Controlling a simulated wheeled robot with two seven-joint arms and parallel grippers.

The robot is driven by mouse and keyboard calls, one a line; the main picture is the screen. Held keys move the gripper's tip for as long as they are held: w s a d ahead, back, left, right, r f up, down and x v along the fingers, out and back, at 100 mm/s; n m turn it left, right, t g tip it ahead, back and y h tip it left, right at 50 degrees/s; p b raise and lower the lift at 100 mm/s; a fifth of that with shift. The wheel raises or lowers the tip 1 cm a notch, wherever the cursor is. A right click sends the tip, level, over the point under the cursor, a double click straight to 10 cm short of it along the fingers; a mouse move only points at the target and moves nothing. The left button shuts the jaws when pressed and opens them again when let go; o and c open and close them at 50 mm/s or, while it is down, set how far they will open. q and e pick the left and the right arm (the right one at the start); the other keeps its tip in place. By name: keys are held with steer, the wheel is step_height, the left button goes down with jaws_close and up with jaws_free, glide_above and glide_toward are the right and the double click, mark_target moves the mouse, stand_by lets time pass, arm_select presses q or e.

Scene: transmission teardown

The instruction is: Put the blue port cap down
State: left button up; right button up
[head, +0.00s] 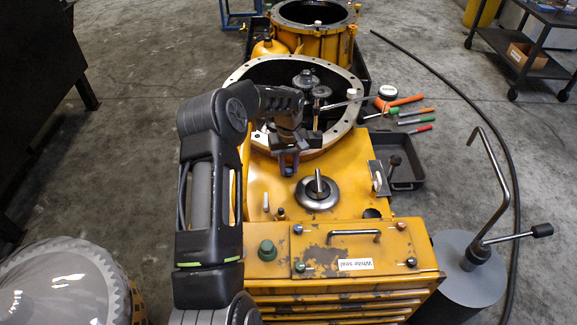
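My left gripper (289,165) hangs over the yellow housing (340,165), just in front of the open round bell. Its fingers point down and are close together, with a small dark-blue piece between them that looks like the blue port cap (289,158). The fingers hide most of it. A small blue knob (383,259) also sits on the lid of the yellow chest (345,290) in front. My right gripper is not in view.
A metal disc with an upright stub (318,188) is on the housing top. A black tray (408,172) stands at its right, near colored-handled tools (408,112). A grey drum with a bent rod (472,272) stands at the right. The lid has a raised handle (352,233).

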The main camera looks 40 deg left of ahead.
mark_target(289, 169)
arm_select(q)
steer(key=o, duration=0.4)
step_height(289, 169, up, 12)
steer(key=p, duration=0.3)
steer(key=shift+r, duration=0.15)
stand_by(0.9)
